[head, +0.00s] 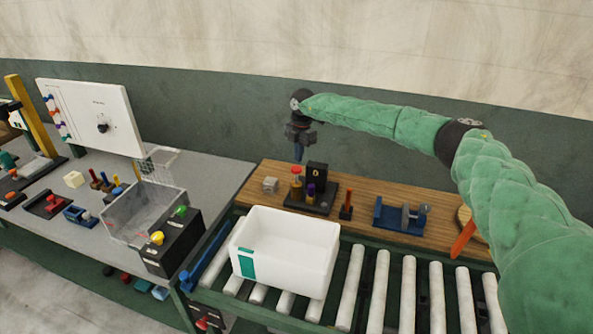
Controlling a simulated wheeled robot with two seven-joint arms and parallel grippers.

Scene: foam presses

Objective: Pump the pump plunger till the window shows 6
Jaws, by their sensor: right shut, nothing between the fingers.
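The pump stands on the wooden bench top, on a dark base (322,207). Its plunger (296,171) appears to be the upright part with a red top and a yellowish and red body. Beside it is a black box with a window (316,173); the small pale digit looks like a 0. A short purple part (310,191) stands in front of the box. My right gripper (299,158) points down, shut and empty, just above the red top; I cannot tell whether it touches. My left gripper is out of view.
A white bin (285,225) sits on the roller conveyor in front of the bench. A grey cube (270,185), a red-topped stick (346,204) and a blue vise-like fixture (400,215) stand near the pump. The grey table (225,172) at left holds other devices.

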